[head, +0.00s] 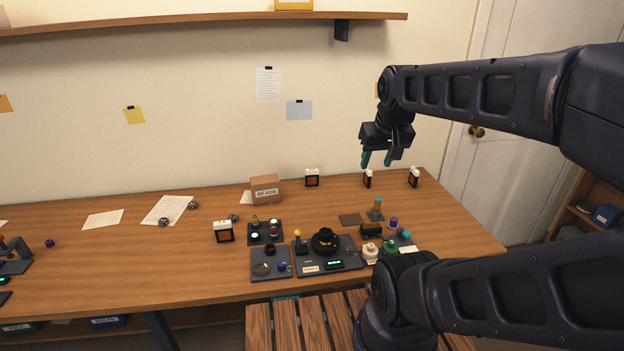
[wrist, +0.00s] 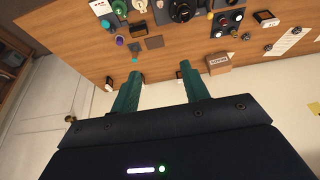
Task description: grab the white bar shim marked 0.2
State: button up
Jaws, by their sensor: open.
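Several small dark frames with white bars on top stand on the wooden table; they may be the bar shims on holders, but no 0.2 mark is readable. One white-topped frame (head: 224,232) stands front left, one (head: 312,178) by the wall, one (head: 367,179) below my gripper, and one (head: 413,177) at the back right. My gripper (head: 376,161) is open and empty, its teal fingers pointing down above the back right of the table. In the wrist view my gripper (wrist: 160,75) also shows empty, with a white-topped frame (wrist: 265,18) far off.
A cardboard box (head: 265,189) stands at the back middle. A dark tray (head: 330,268) with lens parts, a small stand (head: 376,211), a brown pad (head: 350,220) and several jars and knobs crowd the front right. A shelf (head: 200,17) runs along the wall above.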

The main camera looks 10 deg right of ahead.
jog(key=w+r+m+g, duration=0.1)
jog(key=w+r+m, duration=0.25)
jog(key=w, duration=1.05)
jog(key=m+g, duration=0.4)
jog(key=m, duration=1.1)
send_over(312, 174)
jog(key=w, duration=0.1)
notch_tip(312, 174, down, 30)
jog(key=shift+d+r, duration=0.1)
jog(key=shift+w+f, duration=0.25)
jog(key=shift+f, duration=0.35)
jog(key=f, duration=1)
jog(key=shift+s+f, duration=0.2)
jog(key=shift+f, duration=0.1)
grip_shut()
